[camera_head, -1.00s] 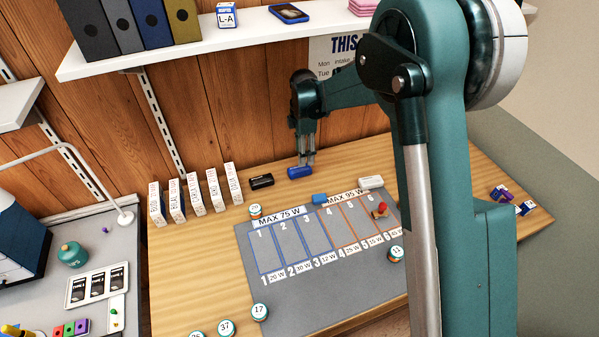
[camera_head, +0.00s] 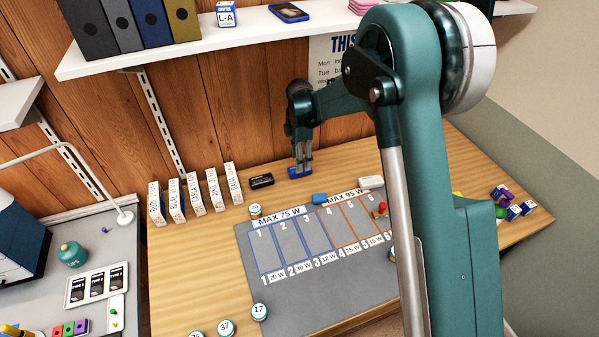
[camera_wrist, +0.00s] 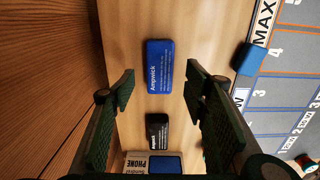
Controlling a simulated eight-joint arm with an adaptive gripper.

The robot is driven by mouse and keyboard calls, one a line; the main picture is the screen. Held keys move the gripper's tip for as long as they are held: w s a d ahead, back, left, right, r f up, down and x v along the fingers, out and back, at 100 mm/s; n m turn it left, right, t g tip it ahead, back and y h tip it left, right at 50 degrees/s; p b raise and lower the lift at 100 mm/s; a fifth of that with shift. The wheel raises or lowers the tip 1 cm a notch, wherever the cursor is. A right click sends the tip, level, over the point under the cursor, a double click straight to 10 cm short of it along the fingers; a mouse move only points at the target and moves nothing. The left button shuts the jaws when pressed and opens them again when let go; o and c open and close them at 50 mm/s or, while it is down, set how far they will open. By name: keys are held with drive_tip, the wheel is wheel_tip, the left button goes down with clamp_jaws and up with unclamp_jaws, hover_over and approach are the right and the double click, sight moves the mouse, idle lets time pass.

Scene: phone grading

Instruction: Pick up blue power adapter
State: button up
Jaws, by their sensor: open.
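The blue power adapter (camera_head: 299,172) lies flat on the wooden table, behind the grey mat and to the right of a black adapter. In the wrist view the blue adapter (camera_wrist: 159,67), with white print on its face, sits between and a little beyond the fingers. My gripper (camera_head: 301,168) points down right at the blue adapter in the head view. In the wrist view my gripper (camera_wrist: 157,82) is open, with one finger on each side of the adapter and a gap on both sides. Nothing is held.
A black adapter (camera_head: 261,181) lies close by on the left. A smaller blue block (camera_head: 319,199) and a white adapter (camera_head: 371,182) lie near the back edge of the numbered grey mat (camera_head: 300,306). Several upright boxes (camera_head: 194,194) stand further left. The wooden wall is close behind.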

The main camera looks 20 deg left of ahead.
sight(291, 171)
drive_tip(key=shift+f, duration=0.1)
drive_tip(key=shift+f+b, duration=0.45)
drive_tip(key=shift+f, duration=2.1)
drive_tip(key=shift+c, duration=0.5)
drive_tip(key=c, duration=1)
